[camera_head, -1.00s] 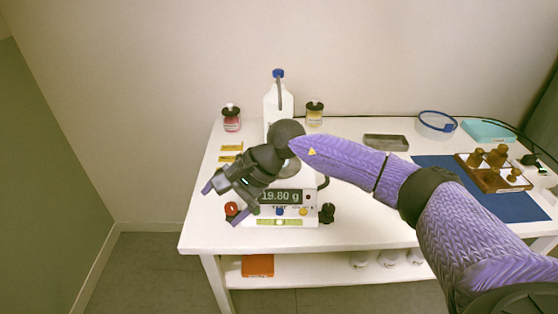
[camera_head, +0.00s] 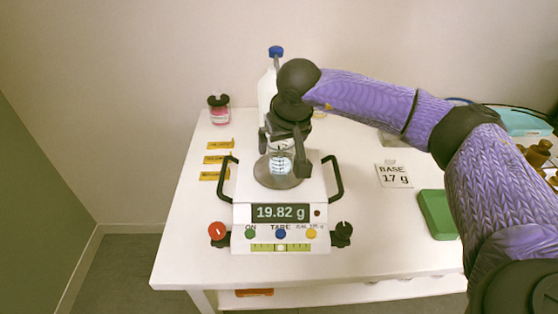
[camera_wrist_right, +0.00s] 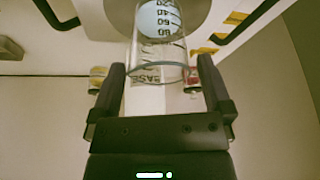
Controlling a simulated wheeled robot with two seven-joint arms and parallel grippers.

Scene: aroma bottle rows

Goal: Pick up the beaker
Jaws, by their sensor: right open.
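The clear glass beaker (camera_head: 281,161), with printed graduations, stands upright on the round pan of the white scale (camera_head: 243,213). The scale display reads 19.82 g. My right gripper (camera_head: 284,152) points down over the pan, its open fingers on either side of the beaker. In the right wrist view the beaker (camera_wrist_right: 158,45) lies between and ahead of the two fingers (camera_wrist_right: 161,75). Gaps show on both sides, though contact is hard to judge. My gripper hides part of the beaker's top in the head view. My left gripper is not in view.
The scale has black side handles (camera_head: 337,180). A tall white bottle with a blue cap (camera_head: 276,51) stands behind my gripper. A pink jar (camera_head: 219,112) and yellow labels (camera_head: 216,159) are at left. A "BASE 17 g" card (camera_head: 394,175) and green block (camera_head: 438,214) lie at right.

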